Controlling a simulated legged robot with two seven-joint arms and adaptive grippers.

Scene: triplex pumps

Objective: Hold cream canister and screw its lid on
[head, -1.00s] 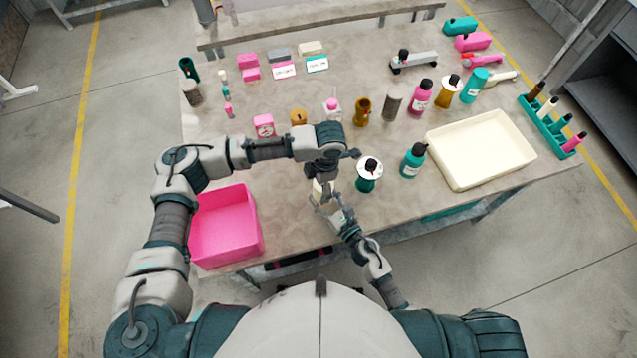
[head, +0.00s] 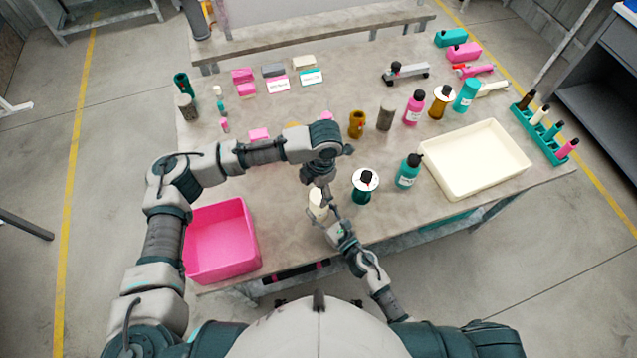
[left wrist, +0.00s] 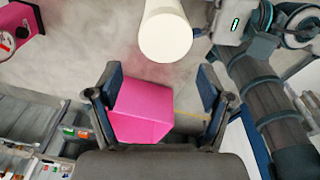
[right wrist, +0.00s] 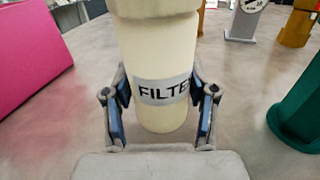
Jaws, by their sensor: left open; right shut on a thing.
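The cream canister (right wrist: 160,50) stands upright in the right wrist view, with part of a "FILTE" label showing. My right gripper (right wrist: 160,108) is shut on its lower body, one finger on each side. In the head view the canister (head: 317,204) is near the table's front edge, between my two grippers. A wider cream band shows at its top, cut off by the frame. In the left wrist view its smooth round cream top (left wrist: 165,35) lies beyond my left gripper (left wrist: 160,85), which is open and empty. I cannot tell whether the lid is seated.
A pink bin (head: 251,222) stands left of the canister. A dark green spool-like object (head: 363,193) and a teal bottle (head: 408,171) stand close on the right. A cream tray (head: 440,184) lies further right. Several small items stand behind my left arm.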

